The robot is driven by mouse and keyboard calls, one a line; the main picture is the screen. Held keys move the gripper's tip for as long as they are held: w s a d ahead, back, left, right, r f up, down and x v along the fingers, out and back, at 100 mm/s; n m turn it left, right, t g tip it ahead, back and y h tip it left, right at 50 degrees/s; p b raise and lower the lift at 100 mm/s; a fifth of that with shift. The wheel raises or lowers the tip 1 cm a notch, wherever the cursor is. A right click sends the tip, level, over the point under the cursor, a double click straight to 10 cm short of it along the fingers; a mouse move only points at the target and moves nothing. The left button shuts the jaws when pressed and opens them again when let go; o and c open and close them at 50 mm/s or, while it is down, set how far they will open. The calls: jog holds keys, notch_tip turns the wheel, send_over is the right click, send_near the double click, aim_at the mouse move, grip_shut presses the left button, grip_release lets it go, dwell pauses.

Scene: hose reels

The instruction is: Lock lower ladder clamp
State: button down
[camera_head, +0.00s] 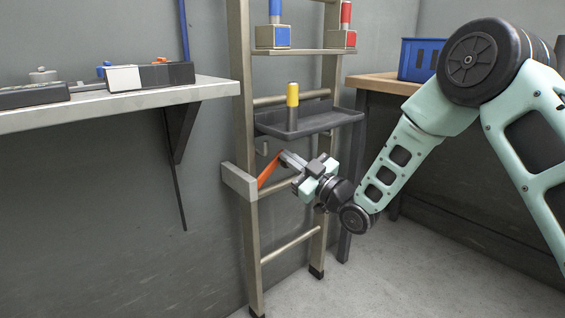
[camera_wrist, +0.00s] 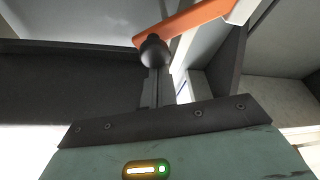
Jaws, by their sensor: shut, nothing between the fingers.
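The lower ladder clamp (camera_head: 239,182) is a pale grey block on the left rail of the ladder (camera_head: 244,120). Its orange lever (camera_head: 269,170) slants up and to the right from the block. In the wrist view the orange lever (camera_wrist: 190,20) crosses the top, with a dark round knob (camera_wrist: 154,50) at its end. My gripper (camera_head: 284,156) is at the upper end of the lever, with its fingers shut and empty. In the wrist view the fingers (camera_wrist: 155,85) lie right by the knob; I cannot tell whether they touch it.
A dark tray (camera_head: 320,124) with a yellow-topped post (camera_head: 292,105) sits on the ladder just above my gripper. A grey shelf (camera_head: 130,105) with several items is at left. A wooden bench (camera_head: 385,83) with a blue crate (camera_head: 420,60) is at right. The floor in front is clear.

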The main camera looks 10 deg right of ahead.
notch_tip(320, 180, down, 6)
jog(key=w+d+m+t+h+b, duration=0.2)
jog(key=m+h, duration=0.1)
jog(key=m, duration=0.5)
jog(key=shift+d+f+m+t, duration=0.25)
jog(key=shift+d+m+t, duration=0.05)
jog(key=shift+d+m, duration=0.1)
jog(key=shift+s+f, duration=0.1)
jog(key=shift+f, duration=0.05)
notch_tip(320, 180, up, 5)
jog(key=p, duration=0.3)
jog(key=p+v, duration=0.1)
jog(key=v, duration=0.9)
jog(key=shift+d+f, duration=0.25)
jog(key=shift+f, duration=0.05)
jog(key=shift+w, duration=0.25)
